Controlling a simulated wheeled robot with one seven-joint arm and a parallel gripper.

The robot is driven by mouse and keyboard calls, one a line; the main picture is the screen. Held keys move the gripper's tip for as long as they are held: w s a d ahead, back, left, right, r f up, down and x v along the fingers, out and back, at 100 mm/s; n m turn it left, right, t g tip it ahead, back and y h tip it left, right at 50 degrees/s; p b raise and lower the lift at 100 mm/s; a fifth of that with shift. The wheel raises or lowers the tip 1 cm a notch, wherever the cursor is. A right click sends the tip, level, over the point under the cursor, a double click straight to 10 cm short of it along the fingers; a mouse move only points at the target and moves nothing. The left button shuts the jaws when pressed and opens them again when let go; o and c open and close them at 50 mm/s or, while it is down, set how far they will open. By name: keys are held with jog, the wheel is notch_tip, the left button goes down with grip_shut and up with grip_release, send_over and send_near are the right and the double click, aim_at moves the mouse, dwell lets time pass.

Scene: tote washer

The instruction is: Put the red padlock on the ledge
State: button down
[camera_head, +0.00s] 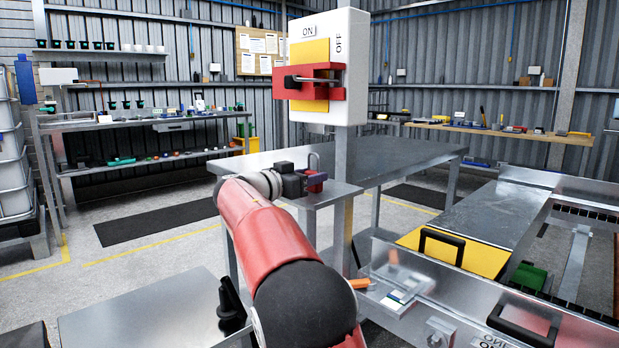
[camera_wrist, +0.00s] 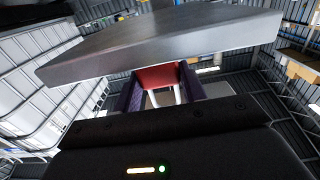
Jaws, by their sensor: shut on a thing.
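The red padlock (camera_head: 317,187) is at the tip of my gripper (camera_head: 308,183), with its grey shackle pointing up in the head view. My gripper is shut on it. The wrist view shows the red padlock body (camera_wrist: 158,77) between the two purple finger pads of my gripper (camera_wrist: 160,90). The ledge (camera_head: 337,196) is a small grey metal shelf on the post below the switch box. It fills the upper part of the wrist view (camera_wrist: 165,45). The padlock is right at the ledge's left part; I cannot tell whether its underside touches the metal.
A white ON/OFF switch box (camera_head: 343,55) with a red lever bracket (camera_head: 312,86) stands above the ledge. A grey table (camera_head: 390,158) is behind. A conveyor with a yellow plate (camera_head: 460,252) is at the right. The ledge's right part is bare.

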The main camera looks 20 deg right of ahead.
jog(key=shift+f, duration=0.2)
jog(key=c, duration=0.8)
grip_release()
jog(key=shift+r, duration=0.15)
jog(key=shift+r, duration=0.2)
jog(key=b+v, duration=0.2)
jog(key=v, duration=1)
jog(key=shift+f, duration=0.15)
jog(key=shift+s, duration=0.1)
